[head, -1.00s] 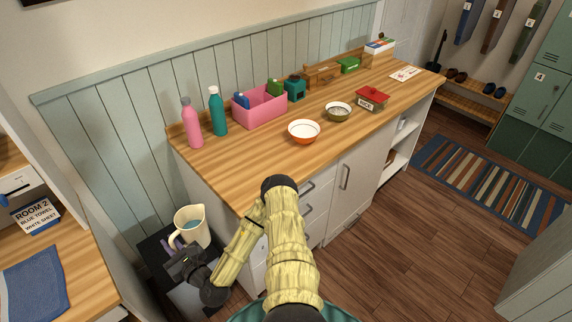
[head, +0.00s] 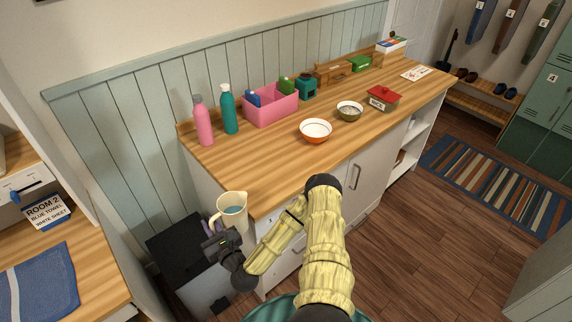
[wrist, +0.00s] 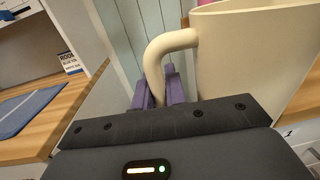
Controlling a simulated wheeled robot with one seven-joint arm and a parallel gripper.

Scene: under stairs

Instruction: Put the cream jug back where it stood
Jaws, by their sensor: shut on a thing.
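The cream jug (head: 233,209) is in the head view, upright near the left front corner of the wooden counter, with bluish contents showing in its mouth. My gripper (head: 218,240) is shut on its handle, on the jug's left side. In the wrist view the jug (wrist: 255,55) fills the upper right, and the purple finger pads (wrist: 160,88) close around the lower part of the handle. The jug's base is hidden behind my gripper and arm, so I cannot tell whether it touches anything.
The wooden counter (head: 270,165) has a bare left front part. On it stand a pink bottle (head: 203,125), a teal bottle (head: 228,112), a pink bin (head: 272,112), an orange bowl (head: 315,131) and an olive bowl (head: 349,111).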

